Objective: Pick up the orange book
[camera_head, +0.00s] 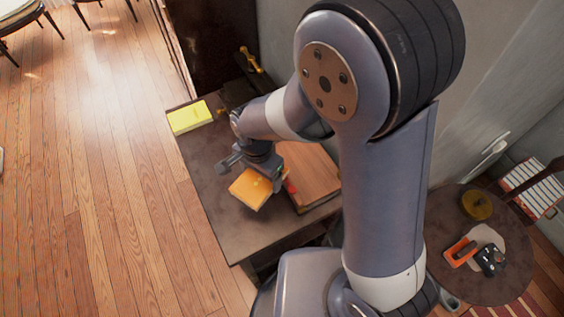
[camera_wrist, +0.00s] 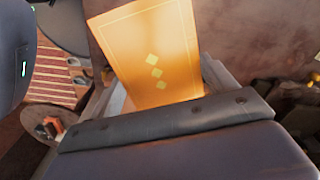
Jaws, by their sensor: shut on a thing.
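The orange book (camera_head: 251,188) is at my gripper (camera_head: 262,168), over the dark table (camera_head: 222,222) in the head view. In the wrist view the orange book (camera_wrist: 155,52) stands out large beyond the gripper, its cover showing a thin border and pale diamond marks. My gripper is shut on the book. The fingertips are mostly hidden behind the book and the wrist. Whether the book's lower edge is clear of the table top I cannot tell.
A brown wooden box or large book (camera_head: 313,175) lies on the table right beside the orange book. A yellow book (camera_head: 189,117) lies at the table's far left corner. A round side table (camera_head: 480,270) with small items stands at the right. Wooden floor lies open at left.

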